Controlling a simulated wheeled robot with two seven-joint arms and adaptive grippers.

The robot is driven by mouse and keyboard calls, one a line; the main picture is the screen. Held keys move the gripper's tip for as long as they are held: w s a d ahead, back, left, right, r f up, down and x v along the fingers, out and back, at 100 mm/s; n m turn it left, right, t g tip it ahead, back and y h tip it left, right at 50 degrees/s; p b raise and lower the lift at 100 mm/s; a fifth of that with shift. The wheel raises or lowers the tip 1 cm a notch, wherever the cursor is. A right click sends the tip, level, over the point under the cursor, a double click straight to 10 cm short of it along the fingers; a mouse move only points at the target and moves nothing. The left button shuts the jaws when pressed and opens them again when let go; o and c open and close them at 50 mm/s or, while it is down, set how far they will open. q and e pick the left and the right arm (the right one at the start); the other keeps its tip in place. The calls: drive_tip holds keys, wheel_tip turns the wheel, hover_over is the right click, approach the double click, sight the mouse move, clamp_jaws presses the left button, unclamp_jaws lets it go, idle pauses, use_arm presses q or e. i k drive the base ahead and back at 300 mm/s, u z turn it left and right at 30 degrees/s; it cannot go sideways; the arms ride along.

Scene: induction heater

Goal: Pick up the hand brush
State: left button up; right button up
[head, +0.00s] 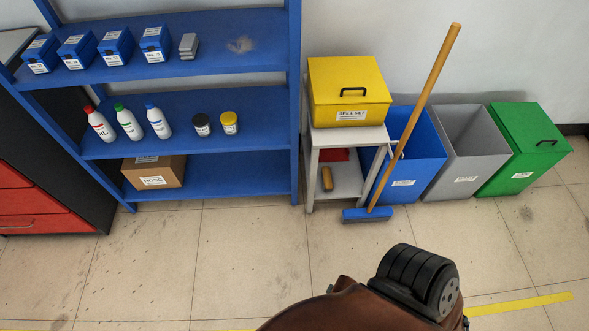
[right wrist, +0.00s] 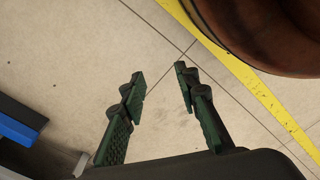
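The hand brush (head: 327,178) appears to be the small tan piece on the lower shelf of the small grey stand (head: 349,190). It shows as a short upright shape near the shelf's front, and its bristles cannot be made out. In the right wrist view my right gripper (right wrist: 160,75) is open and empty, its two dark green fingers apart above bare floor. The brush is not visible in that view. The head view shows neither gripper, and my left gripper is in no view.
A yellow spill box (head: 350,92) tops the stand; a red item (head: 336,154) lies below. A broom (head: 410,125) leans across the stand's right side, its blue head (head: 367,215) on the floor. Blue, grey and green bins stand right. Floor in front is clear.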

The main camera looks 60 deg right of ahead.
sight(326, 180)
drive_tip(key=z, duration=0.1)
drive_tip(key=i, duration=0.9)
drive_tip(key=z, duration=0.3)
